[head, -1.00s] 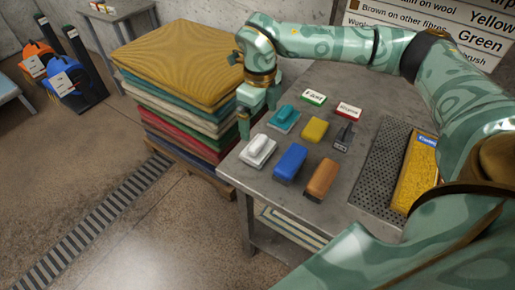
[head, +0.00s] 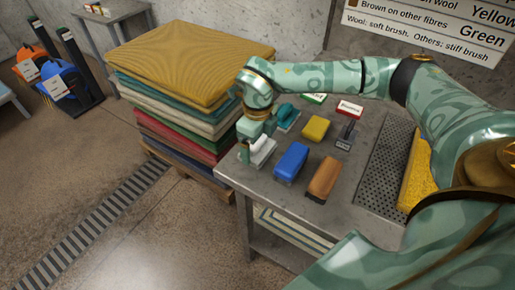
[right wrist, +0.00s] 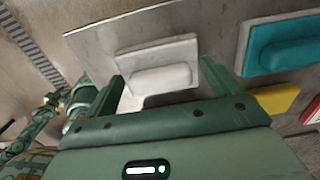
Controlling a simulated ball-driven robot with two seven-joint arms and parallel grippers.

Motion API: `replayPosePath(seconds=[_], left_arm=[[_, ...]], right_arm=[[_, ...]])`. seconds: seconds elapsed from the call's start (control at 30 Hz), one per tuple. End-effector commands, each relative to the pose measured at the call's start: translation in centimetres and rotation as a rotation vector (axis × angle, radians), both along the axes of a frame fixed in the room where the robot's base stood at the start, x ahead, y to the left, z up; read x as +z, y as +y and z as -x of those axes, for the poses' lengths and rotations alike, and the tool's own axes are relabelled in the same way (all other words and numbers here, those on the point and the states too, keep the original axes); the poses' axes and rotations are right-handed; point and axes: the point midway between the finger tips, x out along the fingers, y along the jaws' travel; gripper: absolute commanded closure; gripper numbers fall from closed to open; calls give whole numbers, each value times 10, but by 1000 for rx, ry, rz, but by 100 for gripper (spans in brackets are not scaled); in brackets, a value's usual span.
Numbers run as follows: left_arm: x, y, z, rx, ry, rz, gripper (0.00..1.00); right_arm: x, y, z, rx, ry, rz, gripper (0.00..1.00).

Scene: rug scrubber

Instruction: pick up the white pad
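The white pad (head: 263,152) lies at the left end of the grey table, partly hidden by my right gripper in the head view. It has a pale rounded grip on a flat base. My right gripper (head: 255,142) is right over it. In the right wrist view, the white pad (right wrist: 160,78) shows between the two spread green fingers of the right gripper (right wrist: 162,85). The fingers are open, one near each end of the pad, with no clear contact. My left gripper is not in view.
The teal pad (head: 287,116), blue pad (head: 291,161), yellow pad (head: 315,128) and orange-brown pad (head: 323,178) lie close by on the table (head: 350,205). A rug stack (head: 185,65) stands left of it. A perforated plate (head: 378,170) lies to the right.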

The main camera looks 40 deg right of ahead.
Motion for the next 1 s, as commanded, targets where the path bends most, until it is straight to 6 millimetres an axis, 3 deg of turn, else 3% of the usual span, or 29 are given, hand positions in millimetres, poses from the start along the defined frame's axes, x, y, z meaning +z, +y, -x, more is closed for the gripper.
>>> replayPosePath(seconds=[0.07,0.43,0.67,0.9,1.0], left_arm=[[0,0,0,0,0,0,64],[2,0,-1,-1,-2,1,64],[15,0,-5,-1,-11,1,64],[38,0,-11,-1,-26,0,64],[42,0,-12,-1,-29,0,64]], right_arm=[[0,0,0,0,0,-1,33],[5,0,0,0,-1,0,33],[39,0,0,-1,-5,-1,33],[97,-1,50,2,-6,0,33],[107,-2,80,2,0,0,33]])
